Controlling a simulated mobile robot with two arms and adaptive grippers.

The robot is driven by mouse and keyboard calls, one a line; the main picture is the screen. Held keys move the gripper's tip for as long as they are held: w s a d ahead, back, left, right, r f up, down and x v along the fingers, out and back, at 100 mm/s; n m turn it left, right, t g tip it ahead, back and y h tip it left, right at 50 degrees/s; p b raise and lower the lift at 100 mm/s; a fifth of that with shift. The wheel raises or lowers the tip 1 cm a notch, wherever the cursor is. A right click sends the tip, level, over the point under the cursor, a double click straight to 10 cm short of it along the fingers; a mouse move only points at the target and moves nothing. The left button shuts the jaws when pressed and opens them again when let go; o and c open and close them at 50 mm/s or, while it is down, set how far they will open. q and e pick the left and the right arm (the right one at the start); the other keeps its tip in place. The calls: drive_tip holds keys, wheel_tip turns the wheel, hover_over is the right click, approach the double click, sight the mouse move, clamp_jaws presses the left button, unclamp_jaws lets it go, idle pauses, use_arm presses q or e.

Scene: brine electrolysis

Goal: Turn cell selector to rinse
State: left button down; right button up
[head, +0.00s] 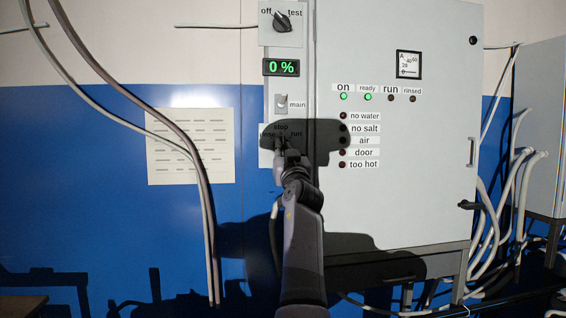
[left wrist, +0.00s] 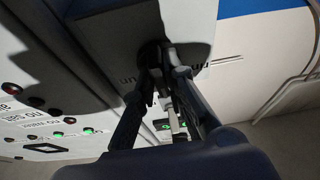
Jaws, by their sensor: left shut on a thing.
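The cell selector (head: 280,142) is a dark knob low on the narrow left panel of the grey cabinet, with labels reading stop above, run at right and a partly hidden label at left. My left gripper (head: 284,151) is at the selector, its fingers shut on the knob. In the left wrist view the dark knob (left wrist: 150,53) sits between the tips of my left gripper (left wrist: 160,72). My gripper and its shadow cover most of the knob, so I cannot tell which way it points. My right gripper is not in view.
Above are a main switch (head: 281,103), a green 0 % display (head: 281,67) and an off/test knob (head: 282,21). The cabinet door (head: 420,200) carries lamps; on and ready are lit green. Cables (head: 190,150) hang at left, near a paper sheet (head: 190,147).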

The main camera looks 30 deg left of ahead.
use_arm(q)
drive_tip(key=n+g, duration=0.1)
drive_tip(key=n, duration=0.1)
drive_tip(key=n+g+y, duration=0.1)
drive_tip(key=n, duration=0.2)
drive_tip(key=shift+w+y+b, duration=0.15)
drive_tip(key=shift+y+b, duration=0.15)
drive_tip(key=n+g+p, duration=0.1)
drive_tip(key=n, duration=0.1)
drive_tip(key=n+g+y+p, duration=0.1)
drive_tip(key=n, duration=0.2)
drive_tip(key=shift+d+r+p, duration=0.15)
drive_tip(key=shift+p, duration=0.15)
drive_tip(key=shift+n+g+p, duration=0.9)
drive_tip(key=shift+n+p, duration=0.2)
drive_tip(key=shift+n, duration=0.6)
drive_tip(key=shift+f, duration=0.2)
drive_tip(key=c, duration=1.6)
unclamp_jaws()
drive_tip(key=shift+r, duration=0.15)
drive_tip(key=shift+c, duration=0.2)
drive_tip(key=shift+d, duration=0.1)
drive_tip(key=v, duration=1.2)
drive_tip(key=shift+f, duration=0.2)
